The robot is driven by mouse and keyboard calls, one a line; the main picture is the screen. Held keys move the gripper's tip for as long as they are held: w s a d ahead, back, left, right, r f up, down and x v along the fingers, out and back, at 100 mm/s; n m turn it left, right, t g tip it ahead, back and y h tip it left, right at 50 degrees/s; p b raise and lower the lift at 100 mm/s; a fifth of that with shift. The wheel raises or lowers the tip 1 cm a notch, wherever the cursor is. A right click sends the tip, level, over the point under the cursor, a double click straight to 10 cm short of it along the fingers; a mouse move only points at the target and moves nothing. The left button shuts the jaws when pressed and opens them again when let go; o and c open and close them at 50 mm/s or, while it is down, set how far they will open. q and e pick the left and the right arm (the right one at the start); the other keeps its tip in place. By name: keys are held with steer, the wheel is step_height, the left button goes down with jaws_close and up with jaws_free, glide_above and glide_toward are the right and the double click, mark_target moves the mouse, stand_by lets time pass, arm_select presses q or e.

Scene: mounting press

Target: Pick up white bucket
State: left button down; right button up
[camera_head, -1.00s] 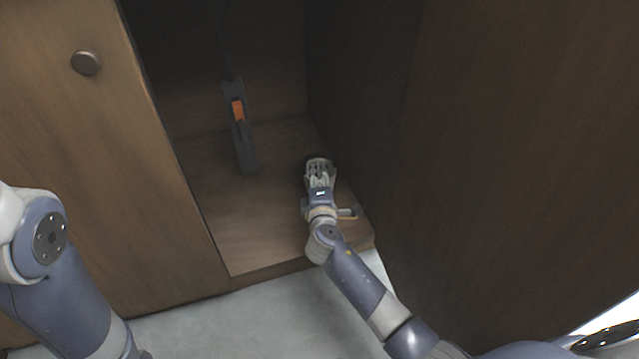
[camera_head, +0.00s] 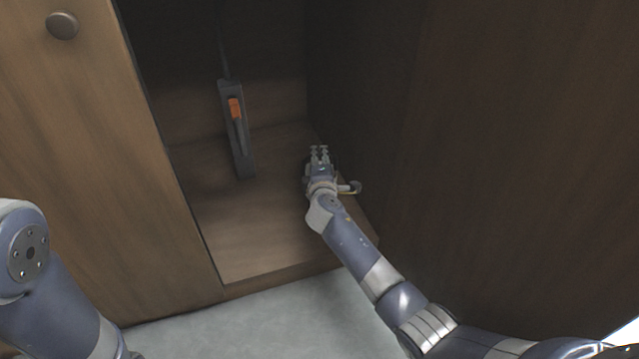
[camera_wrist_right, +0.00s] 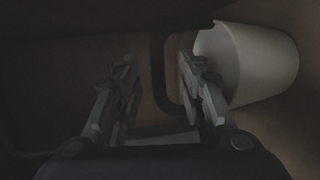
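The white bucket (camera_wrist_right: 262,62) shows at the right of the right wrist view, pale and tilted in that picture. A dark handle (camera_wrist_right: 157,70) loops out from its left side. My right gripper (camera_wrist_right: 160,75) is open. The upright bar of the handle stands in the gap between its two fingers, and the right finger overlaps the bucket's near side. In the head view my right gripper (camera_head: 319,152) is low inside the cabinet near its right wall, and I cannot make out the bucket there. My left gripper is out of view; only the left arm shows.
The open wooden cabinet (camera_head: 245,262) has a dark interior. A grey tool with an orange part (camera_head: 236,112) stands left of my right gripper. A door with a round knob (camera_head: 62,26) is at the left, and a dark wood panel (camera_head: 480,150) is at the right.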

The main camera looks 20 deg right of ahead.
steer(key=shift+w+d, duration=0.15)
steer(key=shift+w, duration=0.4)
jaws_close()
